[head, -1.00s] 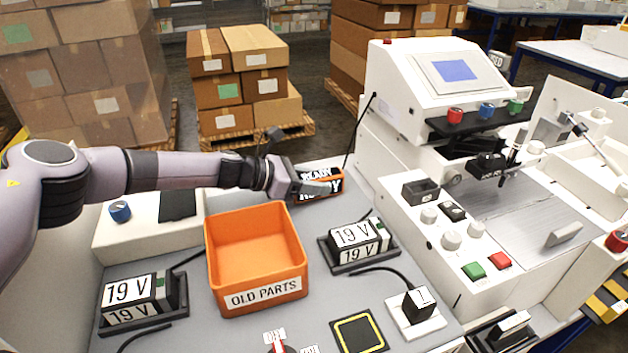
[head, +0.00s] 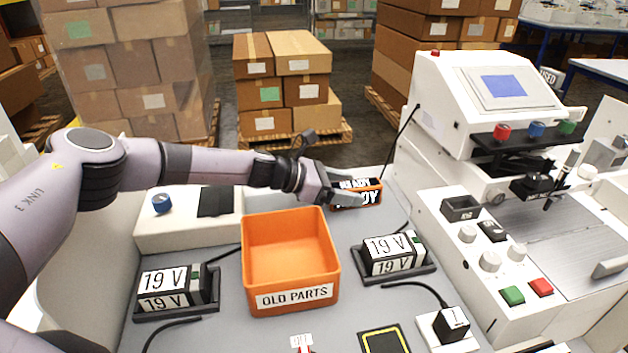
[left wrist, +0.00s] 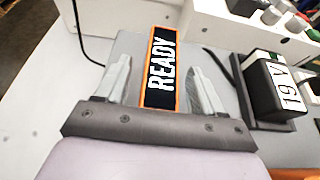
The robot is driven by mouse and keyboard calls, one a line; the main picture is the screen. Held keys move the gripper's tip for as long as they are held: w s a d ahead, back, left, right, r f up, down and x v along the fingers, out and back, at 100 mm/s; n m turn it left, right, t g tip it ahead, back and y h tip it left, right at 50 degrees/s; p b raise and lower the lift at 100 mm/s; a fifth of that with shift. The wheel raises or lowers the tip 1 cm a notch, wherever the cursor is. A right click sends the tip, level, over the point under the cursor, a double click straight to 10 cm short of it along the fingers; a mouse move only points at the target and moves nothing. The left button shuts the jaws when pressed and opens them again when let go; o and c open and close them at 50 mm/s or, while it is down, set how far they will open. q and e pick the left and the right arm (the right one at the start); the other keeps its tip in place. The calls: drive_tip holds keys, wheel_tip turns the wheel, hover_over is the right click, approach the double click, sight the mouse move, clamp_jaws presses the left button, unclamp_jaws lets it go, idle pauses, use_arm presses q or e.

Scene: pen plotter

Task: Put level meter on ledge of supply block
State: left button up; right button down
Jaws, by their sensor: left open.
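I cannot make out a thing that is surely the level meter. An orange-edged black box marked READY (head: 368,194) lies at the back of the grey bench. My left gripper (head: 348,196) is open at that box. In the left wrist view the READY face (left wrist: 161,68) lies between the two spread fingers, with gaps on both sides. A white block with a blue knob and a black pad (head: 180,231) stands at the left. It may be the supply block; no label shows. My right gripper is out of view.
An orange OLD PARTS bin (head: 333,262) stands mid-bench. Black 19 V units sit left (head: 165,288) and right (head: 390,254) of it, with cables. A white plotter machine (head: 440,190) fills the right side. A thin black rod (head: 403,150) rises beside it.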

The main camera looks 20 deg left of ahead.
use_arm(q)
drive_tip(key=v, duration=1)
drive_tip(key=shift+s+a+r, duration=0.1)
drive_tip(key=shift+s+a, duration=0.05)
